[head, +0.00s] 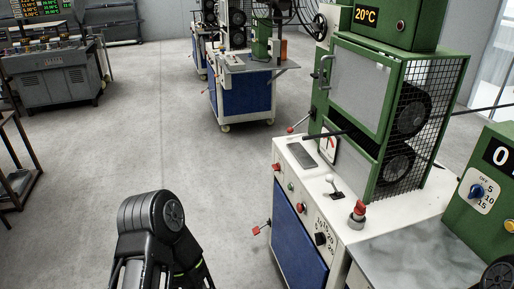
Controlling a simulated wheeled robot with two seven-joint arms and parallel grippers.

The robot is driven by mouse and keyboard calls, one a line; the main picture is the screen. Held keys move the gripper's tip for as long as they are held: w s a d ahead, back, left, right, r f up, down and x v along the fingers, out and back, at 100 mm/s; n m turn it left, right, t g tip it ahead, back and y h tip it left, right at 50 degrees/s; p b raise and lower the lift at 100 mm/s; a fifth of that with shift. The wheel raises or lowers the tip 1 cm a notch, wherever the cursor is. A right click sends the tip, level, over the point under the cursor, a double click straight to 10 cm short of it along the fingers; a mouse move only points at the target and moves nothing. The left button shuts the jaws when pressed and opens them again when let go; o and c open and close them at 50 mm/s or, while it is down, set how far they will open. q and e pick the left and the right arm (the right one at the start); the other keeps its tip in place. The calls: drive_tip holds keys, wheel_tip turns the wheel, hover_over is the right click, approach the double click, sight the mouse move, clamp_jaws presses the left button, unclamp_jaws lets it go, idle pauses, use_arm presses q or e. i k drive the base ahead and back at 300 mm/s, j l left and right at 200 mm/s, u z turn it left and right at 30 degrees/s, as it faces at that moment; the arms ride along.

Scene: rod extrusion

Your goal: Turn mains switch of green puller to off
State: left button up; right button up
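The green puller (378,75) stands at the right, with black wheels (412,112) behind a mesh guard. Its white worktop (420,196) carries a small lever switch (333,186) and a red mushroom-shaped button (357,212). Its sloped front panel has a red button (301,207), a green button (290,187) and a black rotary knob (320,239) with numbers around it. A red-handled lever (258,229) sticks out from the blue cabinet front. I cannot tell which control is the mains switch or its setting. A black arm link of mine shows at the bottom; neither gripper is visible.
Another green unit with a blue knob (477,191) stands at the far right edge. A blue and white machine cart (243,95) is farther back. A grey control desk (60,75) is at upper left. The grey floor left of the puller is open.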

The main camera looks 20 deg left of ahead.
sight(276, 167)
drive_tip(key=i+j, duration=0.7)
drive_tip(key=j, duration=0.25)
drive_tip(key=i+j+z, duration=0.1)
drive_tip(key=i+j, duration=0.25)
drive_tip(key=j, duration=0.1)
